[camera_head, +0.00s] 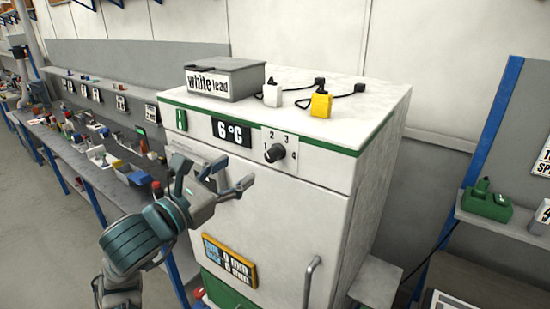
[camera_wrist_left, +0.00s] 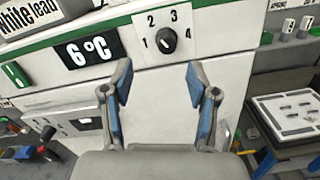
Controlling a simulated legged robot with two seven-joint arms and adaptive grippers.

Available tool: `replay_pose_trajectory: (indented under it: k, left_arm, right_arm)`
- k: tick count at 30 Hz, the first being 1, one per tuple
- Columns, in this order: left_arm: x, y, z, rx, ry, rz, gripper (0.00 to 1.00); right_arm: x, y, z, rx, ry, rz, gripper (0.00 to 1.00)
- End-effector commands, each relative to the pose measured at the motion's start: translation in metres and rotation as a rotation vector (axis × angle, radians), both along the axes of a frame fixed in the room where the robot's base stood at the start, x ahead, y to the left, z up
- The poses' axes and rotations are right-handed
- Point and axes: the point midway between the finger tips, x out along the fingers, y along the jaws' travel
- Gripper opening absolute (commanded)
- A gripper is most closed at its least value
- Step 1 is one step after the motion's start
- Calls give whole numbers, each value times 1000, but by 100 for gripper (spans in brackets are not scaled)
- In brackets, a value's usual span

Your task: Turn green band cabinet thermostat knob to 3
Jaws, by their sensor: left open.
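The thermostat knob (camera_head: 275,153) is small and black, on a white plate numbered 1 to 4 on the front of the white cabinet (camera_head: 280,215) with a green band (camera_head: 325,142). In the left wrist view the knob (camera_wrist_left: 167,40) sits above and beyond my fingertips, slightly right of centre between them. Its exact setting is hard to read. A display (camera_head: 231,132) left of it reads 6 °C. My left gripper (camera_head: 212,176) is open and empty, below and left of the knob, not touching it; its fingers also show in the left wrist view (camera_wrist_left: 159,80). My right gripper is not in view.
A "white lead" box (camera_head: 222,80) and white (camera_head: 272,94) and yellow (camera_head: 321,103) plugs with black cords stand on the cabinet top. A vertical handle (camera_head: 308,283) projects from the front lower right. A cluttered bench (camera_head: 90,165) runs left; a shelf with a green device (camera_head: 487,203) stands right.

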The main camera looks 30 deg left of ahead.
Motion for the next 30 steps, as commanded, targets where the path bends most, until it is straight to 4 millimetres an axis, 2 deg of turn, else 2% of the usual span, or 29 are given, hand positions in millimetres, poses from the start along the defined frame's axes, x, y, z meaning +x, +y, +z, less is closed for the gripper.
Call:
replay_pose_trajectory:
  k: [30]
  left_arm:
    - [-78,6,0,0,0,1,59]
  right_arm:
    - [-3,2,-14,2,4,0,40]
